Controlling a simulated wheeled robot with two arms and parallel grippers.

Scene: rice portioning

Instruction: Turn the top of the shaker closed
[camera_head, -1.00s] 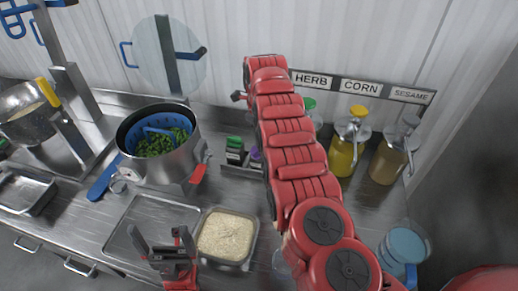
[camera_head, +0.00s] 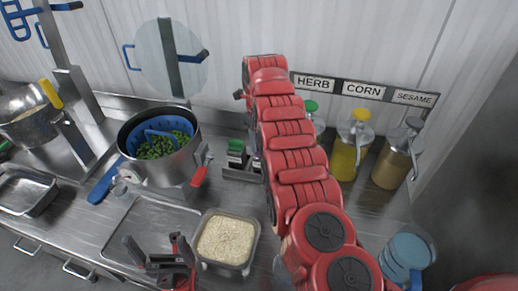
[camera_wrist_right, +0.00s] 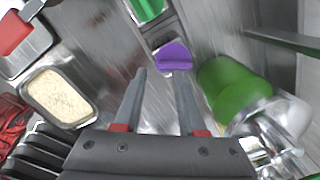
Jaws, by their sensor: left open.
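In the right wrist view a shaker with a purple top (camera_wrist_right: 174,57) lies just beyond my right gripper (camera_wrist_right: 161,74). That gripper's two fingers are apart with nothing between them. A second shaker with a green top (camera_wrist_right: 148,8) is at the top edge. In the head view the green-topped shaker (camera_head: 236,150) stands in a small rack beside the pot; my right arm hides the purple top and the right gripper. My left gripper (camera_head: 158,246) is open and empty at the bottom, left of the rice pan.
A rice pan (camera_head: 203,250) sits at the front. A pot (camera_head: 180,176) with a blue strainer of greens stands behind it. Herb (camera_head: 311,107), corn (camera_head: 345,158) and sesame (camera_head: 389,170) pump dispensers line the back right. Blue stacked lids (camera_head: 408,250) are at right.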

